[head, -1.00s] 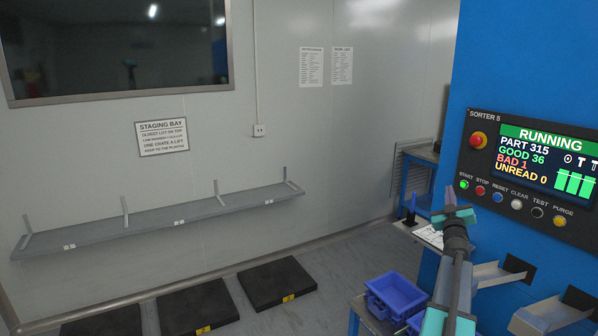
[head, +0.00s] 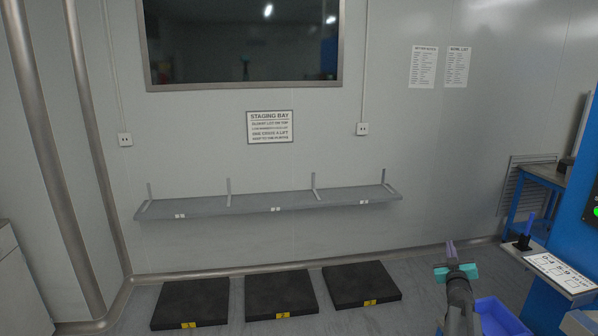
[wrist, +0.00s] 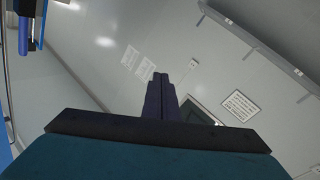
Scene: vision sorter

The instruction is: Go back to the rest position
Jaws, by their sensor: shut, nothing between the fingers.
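My gripper (head: 450,249) stands at the lower right of the head view, pointing up, with its purple fingers together and nothing between them. In the wrist view the closed dark fingers (wrist: 158,95) point away at the grey wall. My gripper is in the air, apart from everything around it. In the head view, a blue crate (head: 497,318) is partly hidden behind my arm.
Three black plinths (head: 362,285) lie on the floor below an empty grey wall shelf (head: 250,204). A Staging Bay sign (head: 270,127) hangs above. A side bench with a white card (head: 558,271) and the blue sorter (head: 575,215) stand at right. Bare floor lies around the plinths.

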